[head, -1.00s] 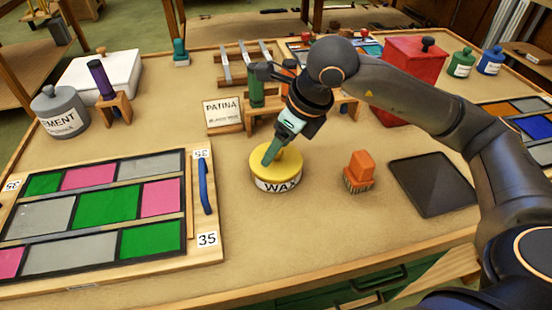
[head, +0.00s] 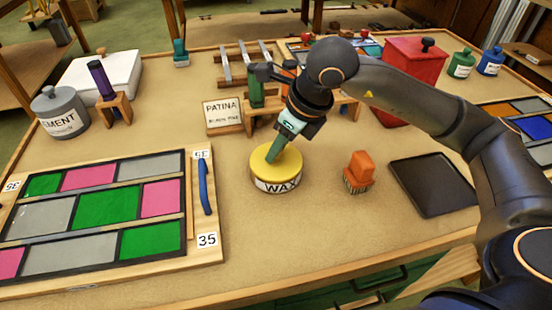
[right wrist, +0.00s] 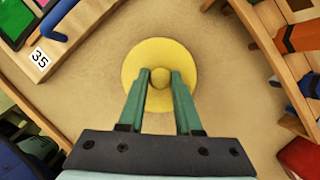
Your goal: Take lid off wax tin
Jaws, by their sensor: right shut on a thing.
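The wax tin (head: 277,187) stands upright on the bench, a low white tin labelled WAX. Its yellow lid (head: 262,163) sits on top, and I see no clear gap between lid and tin. My right gripper (head: 273,157) comes down from above, tilted, and is shut on the lid's knob. In the right wrist view the round yellow lid (right wrist: 160,50) shows from above, with its small knob (right wrist: 160,78) between the two green fingertips. The tin's body is hidden under the lid there. My left gripper is not in view.
An orange-handled brush (head: 359,170) and a dark tray (head: 434,186) lie to the right of the tin. The leaded panel (head: 105,215) on its wooden board is to the left. A patina sign (head: 223,116) and a wooden rack stand behind. Bare bench lies in front.

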